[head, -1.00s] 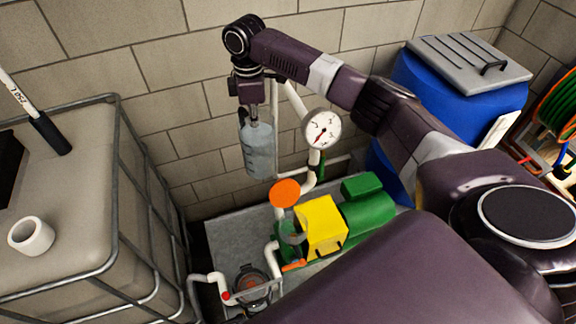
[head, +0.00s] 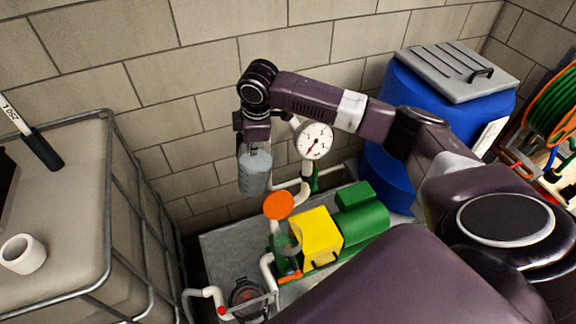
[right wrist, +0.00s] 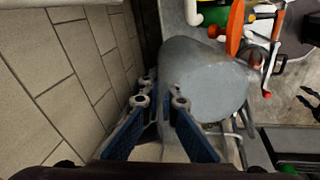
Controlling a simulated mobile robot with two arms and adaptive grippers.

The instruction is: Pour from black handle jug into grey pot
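A translucent grey-blue jug (head: 254,174) hangs in the air in front of the brick wall, left of a pressure gauge. My right gripper (head: 253,143) is above it and appears shut on its handle side; the handle itself is hidden. In the right wrist view the jug (right wrist: 207,82) lies just beyond the two blue-padded fingers (right wrist: 160,102). A round dark grey pot (head: 247,294), likely the task's grey pot, sits low beside the pump, below the jug and apart from it. My left gripper is not in view.
A green pump with a yellow box (head: 321,236), an orange disc (head: 278,205) and white pipes stand close to the pot. The gauge (head: 314,140) rises beside the jug. A caged tank (head: 70,215) is at left, a blue barrel (head: 434,105) at right.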

